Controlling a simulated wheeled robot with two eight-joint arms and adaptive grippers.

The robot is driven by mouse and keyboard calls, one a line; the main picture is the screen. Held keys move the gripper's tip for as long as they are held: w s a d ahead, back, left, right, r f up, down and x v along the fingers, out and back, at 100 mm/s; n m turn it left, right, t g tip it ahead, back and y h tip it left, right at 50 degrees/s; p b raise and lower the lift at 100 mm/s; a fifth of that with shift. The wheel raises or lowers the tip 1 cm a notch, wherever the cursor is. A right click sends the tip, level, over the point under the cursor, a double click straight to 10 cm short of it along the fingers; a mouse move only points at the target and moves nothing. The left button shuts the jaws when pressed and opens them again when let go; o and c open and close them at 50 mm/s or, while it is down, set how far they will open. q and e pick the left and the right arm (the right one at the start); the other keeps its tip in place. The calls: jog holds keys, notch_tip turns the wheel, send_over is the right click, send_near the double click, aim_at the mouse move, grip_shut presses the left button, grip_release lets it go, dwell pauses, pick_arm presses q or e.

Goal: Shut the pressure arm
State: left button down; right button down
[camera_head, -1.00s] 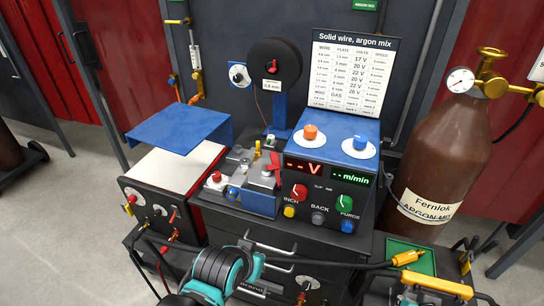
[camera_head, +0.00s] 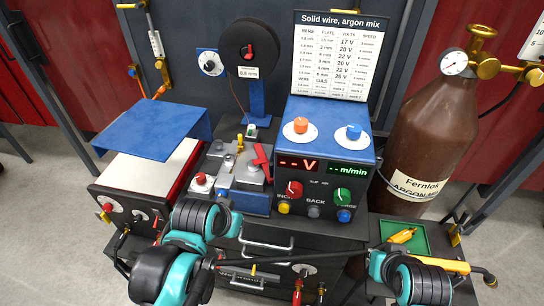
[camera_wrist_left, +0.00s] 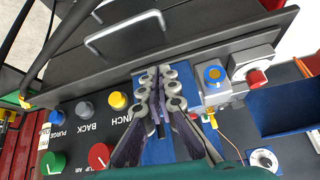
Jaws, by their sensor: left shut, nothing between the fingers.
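The red pressure arm (camera_head: 263,161) stands up at a tilt on the wire feeder (camera_head: 240,178), left of the blue control box, in the head view. I cannot make it out in the left wrist view, where my gripper covers part of the feeder. My left gripper (camera_wrist_left: 162,82) is shut and empty, over the feeder's blue front beside the knobs. In the head view my left wrist is below and left of the feeder, and its fingertips are hard to make out. My right arm's wrist shows at the lower right; its fingers are out of sight.
The blue control box (camera_head: 325,150) with knobs stands right of the feeder. A wire spool (camera_head: 248,50) is behind it. A blue shelf (camera_head: 155,128) is at left, a brown gas cylinder (camera_head: 432,140) at right.

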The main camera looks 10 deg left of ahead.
pick_arm(q)
jog(key=w+d+r+m+g+h+p, duration=0.15)
jog(key=w+r+m+p, duration=0.35)
jog(key=w+r+p, duration=0.5)
jog(key=m+g+h+p, duration=0.2)
jog(key=m+g+p, duration=0.1)
jog(key=m+p, duration=0.25)
send_over(266, 167)
jog(key=b, duration=0.1)
jog(key=f, duration=0.1)
jog(key=shift+y, duration=0.25)
jog(key=x, duration=0.3)
jog(key=b+x, duration=0.1)
jog(key=x, duration=0.2)
jog(key=b+x, duration=0.1)
jog(key=x, duration=0.2)
jog(key=shift+a+f, duration=0.3)
jog(key=shift+f, duration=0.2)
jog(key=shift+a, duration=0.1)
jog(key=shift+s+a+m+g+b, duration=0.25)
jog(key=shift+s+a+m, duration=0.15)
jog(key=shift+a+m, duration=0.35)
jog(key=shift+s+a+m+g+b, duration=0.1)
jog(key=shift+s+a+m+g, duration=0.1)
jog(key=shift+s+a+m, duration=0.5)
jog(key=shift+a, duration=0.8)
jog(key=shift+r, duration=0.1)
